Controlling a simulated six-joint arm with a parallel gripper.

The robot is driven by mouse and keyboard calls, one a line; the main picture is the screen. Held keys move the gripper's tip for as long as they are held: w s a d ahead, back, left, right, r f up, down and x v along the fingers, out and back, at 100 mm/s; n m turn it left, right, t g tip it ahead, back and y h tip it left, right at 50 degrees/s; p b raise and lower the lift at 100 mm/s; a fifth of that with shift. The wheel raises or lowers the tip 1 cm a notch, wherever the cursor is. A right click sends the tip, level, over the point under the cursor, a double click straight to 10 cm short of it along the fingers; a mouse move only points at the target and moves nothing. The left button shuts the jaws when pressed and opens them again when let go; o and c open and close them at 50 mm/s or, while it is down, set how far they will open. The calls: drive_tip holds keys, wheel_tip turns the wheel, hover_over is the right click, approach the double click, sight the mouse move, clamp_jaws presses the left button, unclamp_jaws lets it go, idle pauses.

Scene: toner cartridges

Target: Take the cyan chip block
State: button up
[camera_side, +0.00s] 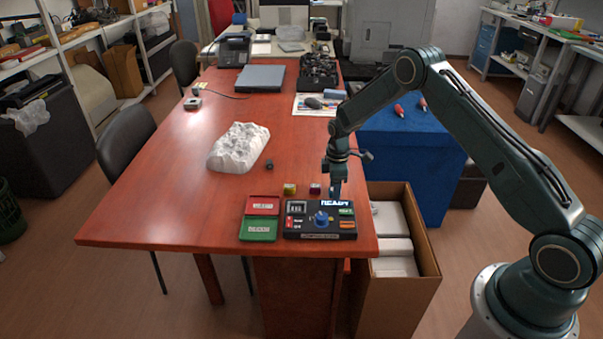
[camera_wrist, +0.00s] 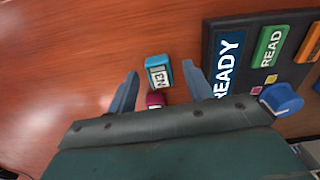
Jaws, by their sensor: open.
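The cyan chip block (camera_wrist: 158,72) shows in the wrist view with a pale label on its face. It lies on the red-brown table between the tips of my gripper (camera_wrist: 160,68), with a visible gap to each finger. My gripper is open and empty. In the side view my gripper (camera_side: 335,191) points down just behind the black reader panel, and I cannot make out the cyan block there. A magenta block (camera_wrist: 154,100) lies close to the cyan one, nearer my palm and partly hidden by it. It also shows in the side view (camera_side: 315,188).
A yellow block (camera_side: 290,188) and a dark block (camera_side: 269,164) lie left of my gripper. The black reader panel (camera_side: 293,234) has a blue knob (camera_side: 321,218). Red (camera_side: 262,205) and green (camera_side: 259,228) trays sit beside it. A white moulded tray (camera_side: 239,147) stands farther back.

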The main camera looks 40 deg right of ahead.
drive_tip(key=shift+c, duration=0.4)
drive_tip(key=c, duration=1)
drive_tip(key=shift+r, duration=0.15)
wheel_tip(320, 180, up, 20)
drive_tip(key=shift+f, duration=0.1)
idle(0.5)
